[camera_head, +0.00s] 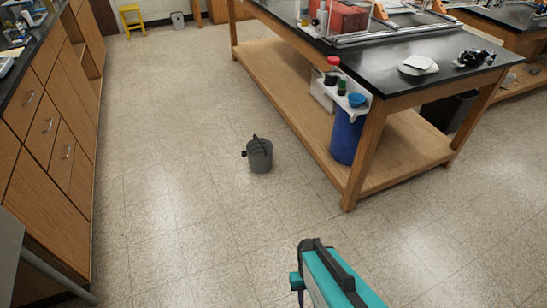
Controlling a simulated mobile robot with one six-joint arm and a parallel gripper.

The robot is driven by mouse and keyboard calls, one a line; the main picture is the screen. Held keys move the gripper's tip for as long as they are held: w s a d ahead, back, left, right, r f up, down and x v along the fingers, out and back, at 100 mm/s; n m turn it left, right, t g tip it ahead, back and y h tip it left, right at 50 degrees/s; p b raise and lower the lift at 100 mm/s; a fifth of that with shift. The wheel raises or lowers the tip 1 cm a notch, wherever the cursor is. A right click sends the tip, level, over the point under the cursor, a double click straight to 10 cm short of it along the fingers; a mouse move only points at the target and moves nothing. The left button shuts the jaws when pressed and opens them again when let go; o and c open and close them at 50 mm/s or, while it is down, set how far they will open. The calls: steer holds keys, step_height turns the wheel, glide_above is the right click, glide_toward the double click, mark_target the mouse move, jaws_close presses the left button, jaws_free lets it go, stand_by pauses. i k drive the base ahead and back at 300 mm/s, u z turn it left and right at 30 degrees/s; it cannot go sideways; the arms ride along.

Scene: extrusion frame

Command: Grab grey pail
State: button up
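A small dark grey pail (259,156) stands upright on the tiled floor near the middle of the view. A dark handle shows at its top, and a small dark part sticks out on its left side. Nothing touches the pail, and the floor around it is bare. A teal and black part of my arm reaches in from the bottom edge, right of centre, well short of the pail in the picture. My gripper's fingers do not show.
A wooden lab bench (276,77) with a black top and low shelf stands right of the pail. A blue bin (346,137) is at its near end. Wooden drawers (52,125) line the left. The aisle is clear.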

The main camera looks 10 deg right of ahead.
mark_target(259, 152)
steer(key=u, duration=0.15)
steer(key=i, duration=0.95)
steer(key=z, duration=0.1)
steer(key=k, duration=0.65)
steer(key=u, duration=0.35)
steer(key=i, duration=0.7)
steer(key=u, duration=0.2)
